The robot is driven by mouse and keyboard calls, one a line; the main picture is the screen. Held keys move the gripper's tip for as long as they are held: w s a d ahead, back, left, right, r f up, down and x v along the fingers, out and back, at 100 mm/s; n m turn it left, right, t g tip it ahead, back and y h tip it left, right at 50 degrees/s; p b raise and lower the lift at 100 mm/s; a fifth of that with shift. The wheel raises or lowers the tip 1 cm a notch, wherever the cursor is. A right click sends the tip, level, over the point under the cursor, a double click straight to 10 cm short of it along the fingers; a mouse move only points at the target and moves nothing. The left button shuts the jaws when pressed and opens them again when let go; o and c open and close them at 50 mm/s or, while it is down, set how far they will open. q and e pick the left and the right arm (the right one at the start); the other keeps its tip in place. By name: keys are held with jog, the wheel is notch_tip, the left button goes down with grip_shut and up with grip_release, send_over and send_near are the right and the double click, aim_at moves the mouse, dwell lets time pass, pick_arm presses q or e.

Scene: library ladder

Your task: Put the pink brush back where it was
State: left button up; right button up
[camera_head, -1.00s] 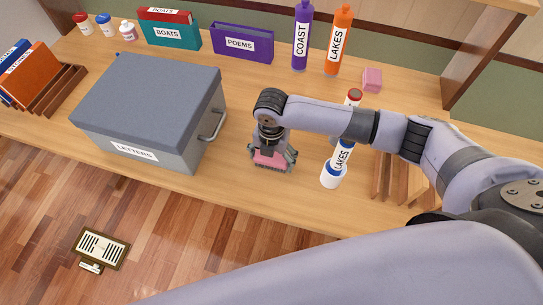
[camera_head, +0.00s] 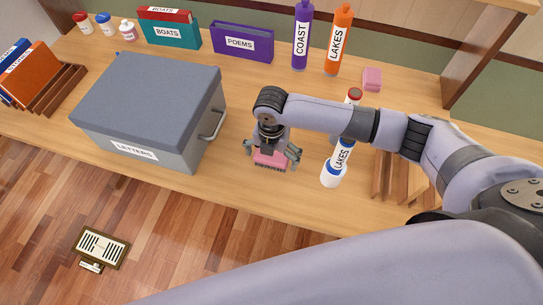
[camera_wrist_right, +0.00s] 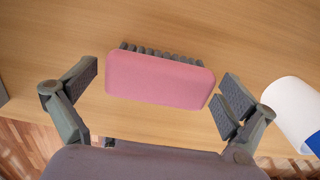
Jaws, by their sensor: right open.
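The pink brush (camera_head: 270,161) stands near the table's front edge, between the grey box and a white bottle. In the right wrist view the brush (camera_wrist_right: 159,79) shows its pink back, with dark bristles along its far side. My right gripper (camera_head: 272,160) is directly over the brush. In the wrist view its fingers (camera_wrist_right: 157,90) are spread wide, with a gap on each side of the brush. My left gripper is not in view.
The grey LETTERS box (camera_head: 150,108) stands left of the gripper. A pink block (camera_head: 372,79) lies at the back. The table between box and gripper is clear.

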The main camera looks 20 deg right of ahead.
notch_tip(320, 180, up, 12)
jog(key=b, duration=0.1)
jog(key=shift+f, duration=0.1)
dwell(0.6)
